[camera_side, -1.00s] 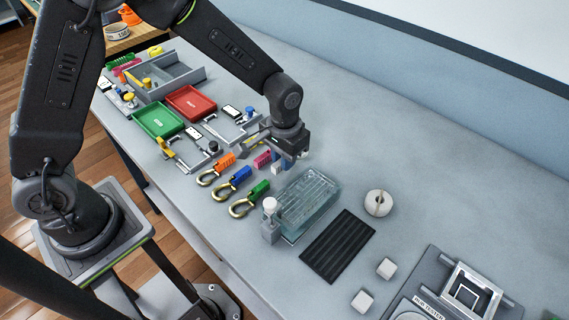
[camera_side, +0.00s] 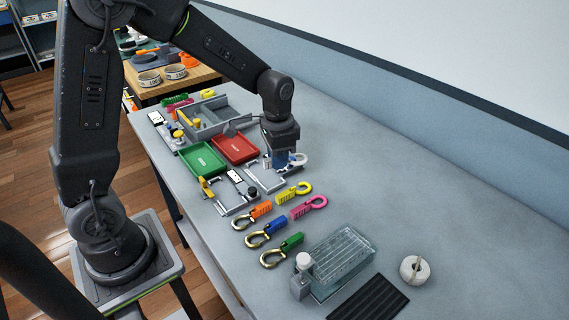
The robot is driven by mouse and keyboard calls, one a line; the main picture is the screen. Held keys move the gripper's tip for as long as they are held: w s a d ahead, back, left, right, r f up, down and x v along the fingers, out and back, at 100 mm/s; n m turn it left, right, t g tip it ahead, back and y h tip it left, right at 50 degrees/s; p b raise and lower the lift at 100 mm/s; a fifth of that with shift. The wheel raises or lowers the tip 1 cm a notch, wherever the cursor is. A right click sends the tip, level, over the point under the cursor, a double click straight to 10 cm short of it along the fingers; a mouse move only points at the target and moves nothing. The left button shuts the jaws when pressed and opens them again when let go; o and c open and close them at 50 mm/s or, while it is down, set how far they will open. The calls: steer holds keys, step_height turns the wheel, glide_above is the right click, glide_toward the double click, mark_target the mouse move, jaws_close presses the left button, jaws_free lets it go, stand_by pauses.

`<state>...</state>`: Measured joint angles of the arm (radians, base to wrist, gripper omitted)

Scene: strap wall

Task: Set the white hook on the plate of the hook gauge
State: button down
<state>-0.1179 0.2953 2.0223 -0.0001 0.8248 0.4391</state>
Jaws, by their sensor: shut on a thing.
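My gripper (camera_side: 284,161) is shut on the white hook (camera_side: 299,159), whose pale ring sticks out to the right of the fingers. The rest of the hook is hidden by the fingers. The gripper points down over the far end of a grey gauge with a flat plate (camera_side: 266,180), right of the red tray. I cannot tell whether the hook touches the plate. A second similar gauge (camera_side: 232,200) with a yellow part and a dark knob stands in front and to the left.
Green (camera_side: 201,159) and red (camera_side: 235,149) trays are left.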

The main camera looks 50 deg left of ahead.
mark_target(259, 172)
steer(key=a+f+m, duration=0.1)
steer(key=a+m, duration=0.2)
steer(key=m, duration=0.1)
steer(key=a+m, duration=0.3)
steer(key=m, duration=0.1)
steer(key=w+a+f+m, duration=0.1)
steer(key=a+m, duration=0.2)
steer(key=m, duration=0.1)
steer(key=shift+a+f+m, duration=0.15)
steer(key=shift+f+m, duration=0.15)
steer(key=shift+a+f+m, duration=0.2)
steer(key=shift+a+m, duration=0.4)
steer(key=shift+m, duration=0.3)
steer(key=shift+f, duration=3.15)
steer(key=shift+f, duration=0.2)
steer(key=c, duration=0.6)
jaws_free()
steer(key=shift+r, duration=0.15)
